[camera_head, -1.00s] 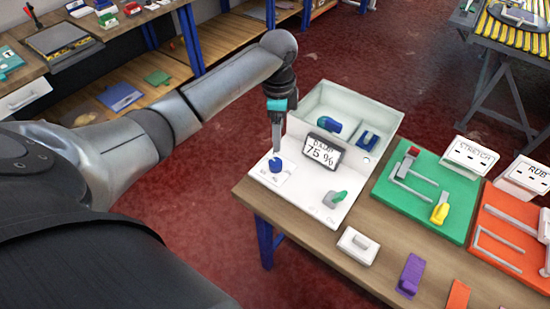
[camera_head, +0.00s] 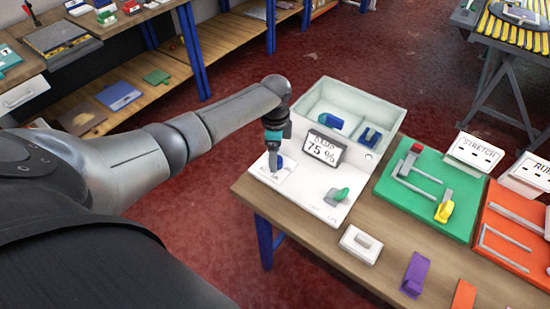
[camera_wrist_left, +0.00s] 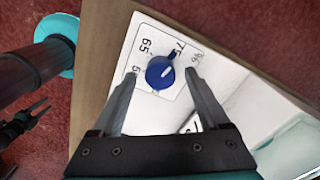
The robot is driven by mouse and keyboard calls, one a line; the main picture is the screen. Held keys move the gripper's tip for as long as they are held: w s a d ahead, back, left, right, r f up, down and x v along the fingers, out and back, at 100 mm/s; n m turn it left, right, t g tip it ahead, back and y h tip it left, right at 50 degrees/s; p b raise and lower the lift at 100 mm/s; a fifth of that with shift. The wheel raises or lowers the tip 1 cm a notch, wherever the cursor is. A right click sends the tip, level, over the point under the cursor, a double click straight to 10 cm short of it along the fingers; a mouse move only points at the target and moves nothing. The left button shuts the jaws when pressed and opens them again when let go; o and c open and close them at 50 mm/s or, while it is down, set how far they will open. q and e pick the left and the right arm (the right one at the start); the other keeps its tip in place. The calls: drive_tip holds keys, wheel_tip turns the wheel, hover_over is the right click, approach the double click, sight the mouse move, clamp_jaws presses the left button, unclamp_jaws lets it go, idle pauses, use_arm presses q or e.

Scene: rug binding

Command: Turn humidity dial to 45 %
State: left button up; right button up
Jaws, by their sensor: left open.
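The blue humidity dial (camera_wrist_left: 160,72) sits on a white panel with printed numbers around it, 65 and 75 among them. Its white mark points up and right, roughly toward the 75 side. My left gripper (camera_wrist_left: 163,76) is open, with one finger on each side of the dial; I cannot tell whether they touch it. In the head view my left gripper (camera_head: 274,163) points down over the dial and partly hides it. The display (camera_head: 323,148) on the white unit reads 75 %. My right gripper is not seen.
The white unit (camera_head: 348,97) has open compartments with blue pieces behind the display. A green knob (camera_head: 340,194) is on its front right. A green board (camera_head: 422,208) with a yellow handle and a white block (camera_head: 360,244) stand nearby on the wooden table.

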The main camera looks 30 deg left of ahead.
use_arm(q)
drive_tip(key=shift+f, duration=0.65)
clamp_jaws()
